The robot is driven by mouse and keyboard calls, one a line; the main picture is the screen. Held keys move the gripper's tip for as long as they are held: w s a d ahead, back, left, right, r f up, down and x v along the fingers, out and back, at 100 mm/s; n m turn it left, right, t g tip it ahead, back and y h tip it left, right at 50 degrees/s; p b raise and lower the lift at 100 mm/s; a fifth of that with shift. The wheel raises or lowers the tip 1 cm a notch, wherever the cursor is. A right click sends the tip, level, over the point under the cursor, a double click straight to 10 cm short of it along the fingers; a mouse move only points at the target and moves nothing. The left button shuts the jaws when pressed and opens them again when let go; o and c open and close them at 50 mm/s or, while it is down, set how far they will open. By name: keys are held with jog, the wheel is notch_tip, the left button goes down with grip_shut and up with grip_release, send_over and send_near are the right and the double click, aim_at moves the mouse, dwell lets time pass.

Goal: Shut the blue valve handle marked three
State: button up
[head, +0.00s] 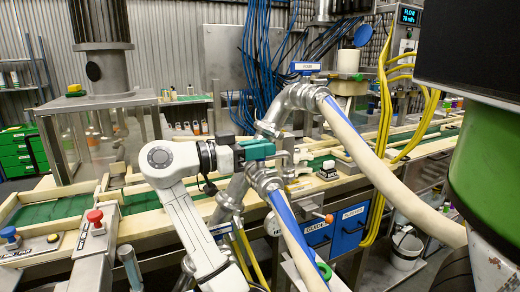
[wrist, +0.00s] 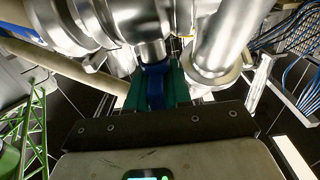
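My gripper (head: 258,150) has teal fingers and reaches in from the left to the metal pipe fittings at the middle of the head view. In the wrist view the fingers (wrist: 156,92) point away from me toward a pipe joint. A blue handle (wrist: 155,82) lies between them below the joint and fills the gap, so the gripper looks shut on it. No number shows on this handle, so I cannot tell if it is the one marked three. In the head view the fingers and fittings hide it.
Silver pipes (head: 290,103) and thick cream hoses (head: 390,185) crowd the right side. Yellow cables (head: 384,95) and blue cables (head: 262,55) hang behind. A conveyor (head: 150,222) runs across below. A red button (head: 95,217) stands at left.

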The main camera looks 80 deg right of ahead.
jog(key=o, duration=0.3)
jog(key=shift+o, duration=0.2)
jog(key=b+v, duration=0.2)
jog(key=v, duration=0.9)
jog(key=shift+d, duration=0.1)
